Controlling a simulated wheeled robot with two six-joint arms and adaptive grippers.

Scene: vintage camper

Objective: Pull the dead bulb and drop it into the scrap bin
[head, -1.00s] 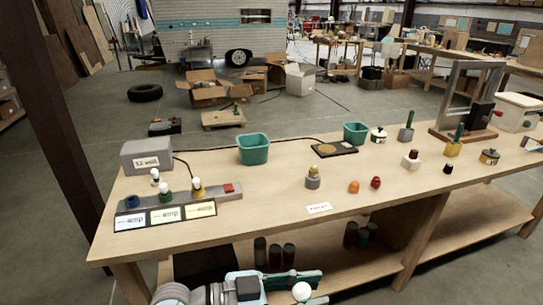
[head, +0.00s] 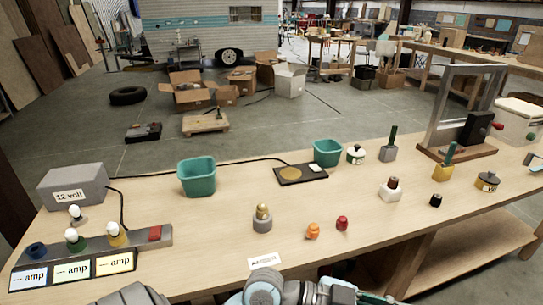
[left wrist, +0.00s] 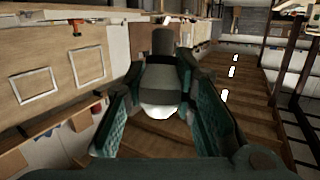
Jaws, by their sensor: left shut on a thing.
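My left gripper (head: 345,292) is at the bottom edge of the head view, low at the bench's front edge. In the left wrist view its teal fingers (left wrist: 160,68) are shut on a bulb (left wrist: 158,108) with a white dome and grey body. The bulb is out of the head view. Two teal bins stand on the bench, one left (head: 197,178) and one right (head: 327,153); no scrap label is readable. My right gripper is not in view.
A grey 12 volt box (head: 72,187) stands behind the strip, with another white bulb (head: 76,213) between them. A brass-topped piece (head: 262,218), orange (head: 313,231) and red (head: 342,223) pieces stand mid-bench. A dark pad (head: 300,174) lies between the bins.

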